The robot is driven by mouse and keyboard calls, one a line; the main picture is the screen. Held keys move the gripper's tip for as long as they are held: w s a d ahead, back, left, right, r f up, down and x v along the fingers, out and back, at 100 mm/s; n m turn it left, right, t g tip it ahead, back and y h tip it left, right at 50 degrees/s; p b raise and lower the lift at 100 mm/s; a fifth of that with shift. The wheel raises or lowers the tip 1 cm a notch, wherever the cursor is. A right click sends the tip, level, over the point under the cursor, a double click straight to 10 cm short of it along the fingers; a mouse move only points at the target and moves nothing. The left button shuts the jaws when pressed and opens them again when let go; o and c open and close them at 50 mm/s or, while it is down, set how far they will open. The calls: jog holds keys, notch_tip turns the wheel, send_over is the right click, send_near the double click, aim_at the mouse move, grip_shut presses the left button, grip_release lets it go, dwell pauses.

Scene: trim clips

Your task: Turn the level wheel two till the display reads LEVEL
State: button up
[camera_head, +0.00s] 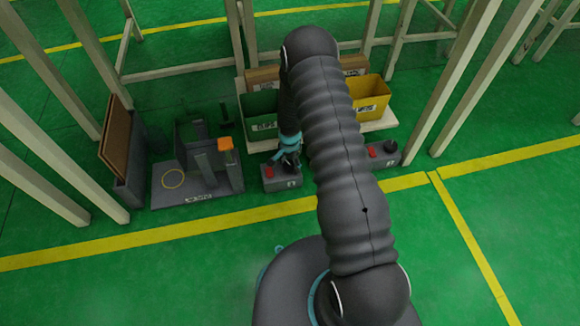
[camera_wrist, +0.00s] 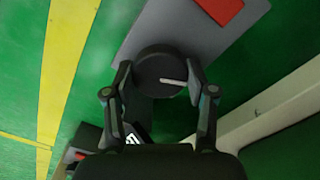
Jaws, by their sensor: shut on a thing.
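A dark round wheel (camera_wrist: 158,62) with a pale line across its top sits on a grey box (camera_wrist: 150,32), in the wrist view. My gripper (camera_wrist: 158,76) is shut on this wheel, one finger on each side. In the head view my gripper (camera_head: 289,158) is at the left grey box (camera_head: 284,185), where it hides the wheel. A red panel (camera_wrist: 220,8) shows on the same box; I can read no text on it. A second grey box (camera_head: 384,160) stands to the right, with a red panel (camera_head: 374,152) and a dark wheel (camera_head: 390,146). I cannot read the box labels clearly.
A green bin (camera_head: 262,127) and a yellow bin (camera_head: 370,97) stand behind the boxes. A grey fixture with an orange block (camera_head: 225,144) and a brown board (camera_head: 115,140) stand at left. Pale posts flank the area. The green floor in front is clear.

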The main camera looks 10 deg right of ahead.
jog(key=n+b, duration=0.2)
jog(key=n, duration=0.2)
jog(key=shift+f+n, duration=0.1)
jog(key=shift+n, duration=0.2)
jog(key=n+b, duration=0.2)
jog(key=n, duration=0.3)
jog(key=n+b, duration=0.1)
jog(key=n, duration=0.4)
jog(key=shift+s, duration=0.1)
jog(key=shift+n+b, duration=0.35)
jog(key=shift+n, duration=1.85)
jog(key=shift+d, duration=0.1)
jog(key=o, duration=1.2)
jog(key=shift+c, duration=0.2)
